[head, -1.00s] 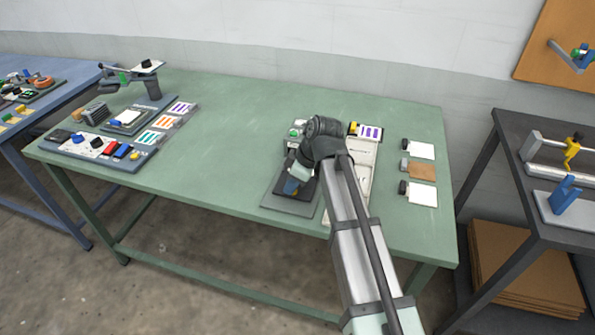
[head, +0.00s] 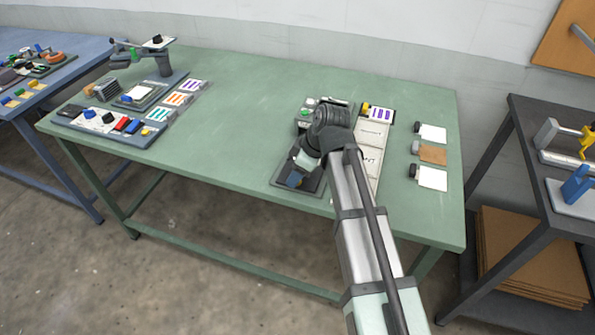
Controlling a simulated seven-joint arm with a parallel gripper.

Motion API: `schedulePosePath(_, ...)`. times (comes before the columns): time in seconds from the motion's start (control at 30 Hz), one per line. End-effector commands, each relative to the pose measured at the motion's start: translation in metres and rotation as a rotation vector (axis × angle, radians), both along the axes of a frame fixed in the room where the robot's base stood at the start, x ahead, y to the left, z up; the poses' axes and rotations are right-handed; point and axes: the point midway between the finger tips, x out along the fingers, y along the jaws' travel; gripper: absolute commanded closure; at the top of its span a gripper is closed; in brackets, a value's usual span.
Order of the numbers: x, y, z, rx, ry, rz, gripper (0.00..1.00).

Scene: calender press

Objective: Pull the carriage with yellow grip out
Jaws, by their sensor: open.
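The press (head: 304,113) stands on the green table, mostly hidden behind my arm. A small yellow part (head: 366,107) shows just right of my wrist, beside a card with purple stripes; I cannot tell whether it is the carriage's yellow grip. My gripper (head: 294,180) points down and left over a dark base plate (head: 310,190) at the table's front. Its jaws are open, but the fingertips are small and partly hidden by my own wrist. I see nothing held in them.
A pale panel (head: 372,133) lies right of my arm, with several small cards (head: 432,179) farther right. A control panel (head: 108,125) and striped cards (head: 176,99) are at the left. The middle of the green table (head: 245,110) is clear. A dark table (head: 550,115) stands at the right.

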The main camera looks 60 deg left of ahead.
Motion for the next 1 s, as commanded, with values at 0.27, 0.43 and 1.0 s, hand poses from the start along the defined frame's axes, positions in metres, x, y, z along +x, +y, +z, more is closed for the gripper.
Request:
schedulePosePath(0.27, 0.006, -0.006, 0.022, 0.002, -0.001, -0.001, 0.52)
schedulePosePath(0.43, 0.015, -0.014, 0.05, 0.002, -0.001, -0.001, 0.52)
schedulePosePath(1.0, 0.036, -0.035, 0.123, 0.001, 0.0, 0.0, 0.52)
